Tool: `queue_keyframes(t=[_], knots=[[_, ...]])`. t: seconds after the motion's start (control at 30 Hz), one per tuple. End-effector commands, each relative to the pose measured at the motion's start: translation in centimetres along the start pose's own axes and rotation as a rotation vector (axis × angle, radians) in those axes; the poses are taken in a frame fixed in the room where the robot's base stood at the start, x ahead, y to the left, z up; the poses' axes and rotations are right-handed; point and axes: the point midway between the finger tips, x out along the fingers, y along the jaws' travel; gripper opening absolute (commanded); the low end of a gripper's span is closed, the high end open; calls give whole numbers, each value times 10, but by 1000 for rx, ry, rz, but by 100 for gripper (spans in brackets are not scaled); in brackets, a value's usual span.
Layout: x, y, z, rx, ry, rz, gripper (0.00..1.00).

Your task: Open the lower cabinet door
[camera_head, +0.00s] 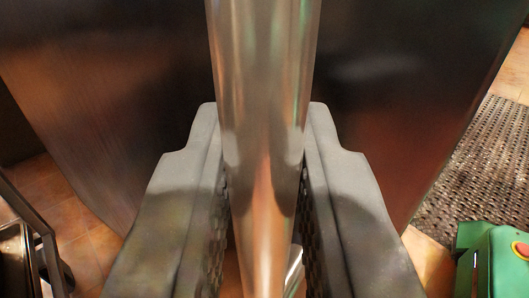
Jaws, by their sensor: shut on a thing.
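The cabinet door (120,120) is a dark, brushed metal panel that fills much of the view. Its lower and right edges show, with floor beyond them. A shiny round metal bar handle (265,60) stands upright in front of it, running down the middle of the picture. My gripper (263,115) is shut on the handle, with one grey finger on each side of it. The handle and fingers hide the middle of the door. Where the handle joins the door is out of view, and the hinge side cannot be told.
Orange-brown floor tiles (75,225) show below the door at the left. A dark metal frame (35,225) stands at the lower left edge. A dark perforated mat (480,165) lies on the floor at the right.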

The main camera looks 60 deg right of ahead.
Motion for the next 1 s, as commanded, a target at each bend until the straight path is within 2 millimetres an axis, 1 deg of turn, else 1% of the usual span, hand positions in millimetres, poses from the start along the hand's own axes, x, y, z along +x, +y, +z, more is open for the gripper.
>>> queue_keyframes(t=[0.03, 0.2, 0.57, 0.6, 0.63, 1.0], knots=[[-6, 1, 2, -4, 1, -3, 0], [-13, 0, 2, -6, 1, -9, 0], [-19, 0, 2, -5, 0, -17, 0], [-19, 0, 2, -5, 0, -18, 27], [-19, 0, 2, -5, 0, -18, 35], [-15, -1, 1, -2, 0, -16, 35]])
